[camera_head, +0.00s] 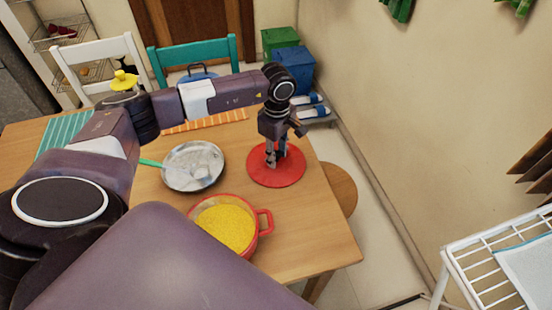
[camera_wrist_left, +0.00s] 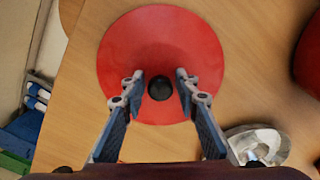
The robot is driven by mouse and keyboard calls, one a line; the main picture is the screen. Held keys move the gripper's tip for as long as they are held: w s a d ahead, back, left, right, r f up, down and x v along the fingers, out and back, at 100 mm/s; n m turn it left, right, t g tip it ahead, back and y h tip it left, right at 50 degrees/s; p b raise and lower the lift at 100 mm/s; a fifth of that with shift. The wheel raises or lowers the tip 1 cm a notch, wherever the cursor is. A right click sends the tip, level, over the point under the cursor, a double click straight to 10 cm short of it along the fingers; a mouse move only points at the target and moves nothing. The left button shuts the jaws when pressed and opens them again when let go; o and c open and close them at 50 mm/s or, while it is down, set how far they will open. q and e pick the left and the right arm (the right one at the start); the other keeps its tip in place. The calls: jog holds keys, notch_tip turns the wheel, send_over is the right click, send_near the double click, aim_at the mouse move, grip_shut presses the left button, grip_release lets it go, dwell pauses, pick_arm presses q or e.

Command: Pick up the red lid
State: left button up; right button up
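The red lid (camera_head: 279,177) lies flat on the wooden table near its right edge in the head view. It is a round red disc with a dark knob at its centre. In the left wrist view the lid (camera_wrist_left: 160,40) shows from above, and its black knob (camera_wrist_left: 160,89) sits between my fingertips. My left gripper (camera_head: 276,160) points down over the lid. Its two fingers (camera_wrist_left: 158,86) are apart, one on each side of the knob, with a small gap visible. Whether the fingers touch the lid is unclear. My right gripper is not in view.
A red pot (camera_head: 262,226) with yellow contents stands at the front of the table. A metal pan (camera_head: 181,181) with a green handle lies left of the lid. A wooden stool (camera_head: 341,188) stands by the right edge. An orange striped mat (camera_head: 205,119) lies behind.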

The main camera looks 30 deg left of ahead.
pick_arm(q)
grip_shut()
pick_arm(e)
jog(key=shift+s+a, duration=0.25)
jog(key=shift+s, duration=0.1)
pick_arm(q)
jog(key=shift+r, duration=0.15)
